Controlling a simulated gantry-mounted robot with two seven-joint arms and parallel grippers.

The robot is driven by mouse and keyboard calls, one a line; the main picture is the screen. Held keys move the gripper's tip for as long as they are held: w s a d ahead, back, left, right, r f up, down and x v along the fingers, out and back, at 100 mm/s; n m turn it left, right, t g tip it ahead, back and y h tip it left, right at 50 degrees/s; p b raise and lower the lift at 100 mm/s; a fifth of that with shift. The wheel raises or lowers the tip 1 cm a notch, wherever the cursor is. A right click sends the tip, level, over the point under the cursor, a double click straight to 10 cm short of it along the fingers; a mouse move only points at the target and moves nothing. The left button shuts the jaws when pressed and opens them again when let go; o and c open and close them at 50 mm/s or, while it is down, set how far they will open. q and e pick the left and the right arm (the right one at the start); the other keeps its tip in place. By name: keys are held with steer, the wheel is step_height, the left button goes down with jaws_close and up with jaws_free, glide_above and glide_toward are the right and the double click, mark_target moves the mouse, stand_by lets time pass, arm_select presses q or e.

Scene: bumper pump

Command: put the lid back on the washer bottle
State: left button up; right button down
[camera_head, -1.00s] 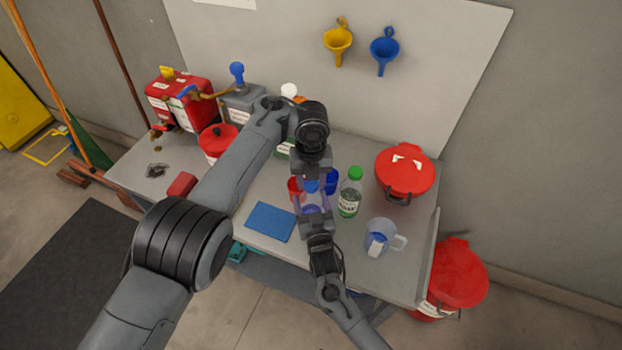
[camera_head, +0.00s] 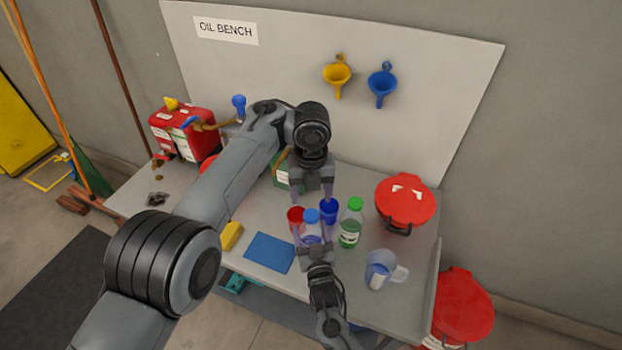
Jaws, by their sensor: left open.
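The washer bottle (camera_head: 312,231) is a small clear bottle with bluish contents, standing upright near the middle of the bench. The blue lid (camera_head: 312,214) sits on top of its neck; whether it is screwed tight I cannot tell. My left gripper (camera_head: 313,197) is open and empty, pointing down just above and behind the lid, apart from it. My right gripper (camera_head: 312,236) comes from the front edge, with its fingers on both sides of the bottle's body, seemingly closed on it. The fingers and wrist hide part of the bottle's lower body.
A red cup (camera_head: 296,216) and a blue cup (camera_head: 329,210) stand close behind the bottle. A green-capped bottle (camera_head: 350,226) and a clear jug (camera_head: 381,271) are to the right. A blue cloth (camera_head: 269,252) lies left; a red lidded bucket (camera_head: 405,203) stands at back right.

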arm_select(q)
steer(key=shift+r, duration=2.35)
arm_select(e)
jaws_free()
steer(key=shift+s+d, duration=0.1)
steer(key=shift+s, duration=0.55)
arm_select(q)
steer(key=shift+r+p, duration=0.65)
arm_select(e)
steer(key=s+d, duration=0.2)
steer(key=s, duration=0.7)
steer(key=shift+s, duration=0.15)
arm_select(q)
steer(key=shift+f, duration=0.1)
